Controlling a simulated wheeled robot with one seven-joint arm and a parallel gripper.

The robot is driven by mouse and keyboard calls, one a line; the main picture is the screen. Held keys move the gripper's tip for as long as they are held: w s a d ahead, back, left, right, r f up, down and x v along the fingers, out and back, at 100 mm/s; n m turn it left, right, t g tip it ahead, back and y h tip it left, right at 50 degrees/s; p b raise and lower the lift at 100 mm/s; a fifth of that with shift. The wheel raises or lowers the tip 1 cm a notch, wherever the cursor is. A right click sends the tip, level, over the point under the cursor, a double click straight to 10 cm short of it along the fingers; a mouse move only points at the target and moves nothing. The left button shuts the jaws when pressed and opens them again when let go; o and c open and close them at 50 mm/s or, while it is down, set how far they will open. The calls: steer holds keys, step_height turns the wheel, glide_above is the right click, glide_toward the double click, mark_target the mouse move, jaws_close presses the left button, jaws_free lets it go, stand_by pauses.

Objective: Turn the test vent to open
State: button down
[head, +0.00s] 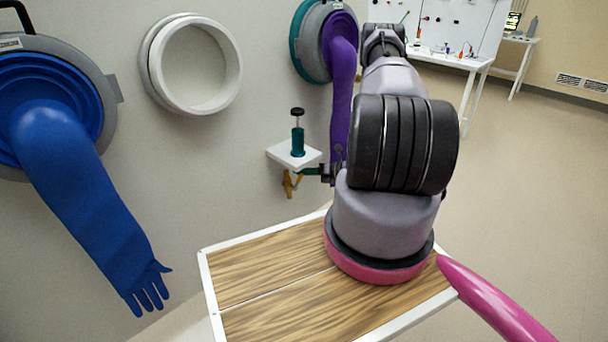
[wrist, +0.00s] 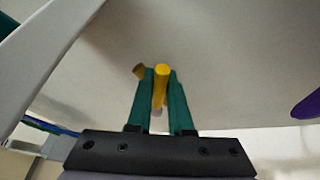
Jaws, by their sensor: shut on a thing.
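The test vent shows as a yellow handle (head: 289,185) on the wall, just below a small white shelf, in the head view. In the wrist view the yellow handle (wrist: 161,84) stands between the two teal fingers of my gripper (wrist: 160,76), which is shut on it. The vent's markings are not readable in either view.
The white shelf (head: 276,153) holds a teal bottle (head: 298,140) with a black top, close above my gripper. A purple glove (head: 342,85) hangs close behind my arm. A blue glove (head: 70,170) hangs at left, beside a white round port (head: 150,60). Floor at right is clear.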

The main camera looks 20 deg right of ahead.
steer(key=shift+s+a+r+n, duration=0.1)
steer(key=shift+a+r+n, duration=0.1)
steer(key=shift+n, duration=0.2)
steer(key=shift+h, duration=0.3)
steer(key=c, duration=0.8)
jaws_free()
steer(key=shift+c, duration=0.2)
steer(key=v, duration=1)
steer(key=shift+s+d, duration=0.25)
steer(key=shift+r, duration=0.15)
